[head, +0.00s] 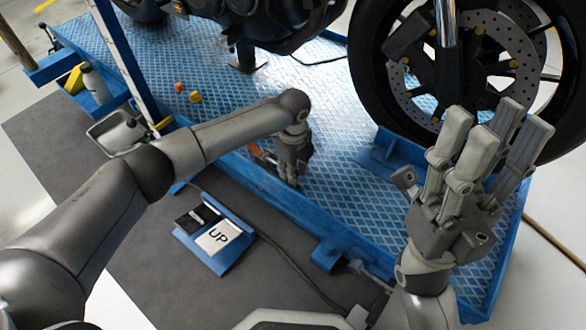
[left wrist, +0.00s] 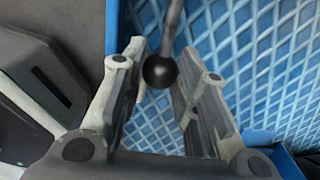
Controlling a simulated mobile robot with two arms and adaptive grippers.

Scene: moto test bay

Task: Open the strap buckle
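My left gripper (head: 292,182) hangs over the near edge of the blue platform, beside a small orange part (head: 262,154). In the left wrist view its two fingers (left wrist: 162,88) are apart. A dark ball on a thin metal rod (left wrist: 160,71) shows between the fingertips; I cannot tell whether they touch it. I cannot make out a strap buckle for certain. My right gripper (head: 490,130) is open and empty, fingers up, in front of the wheel.
The blue diamond-plate platform (head: 345,130) carries a motorcycle with a large front wheel (head: 365,75).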

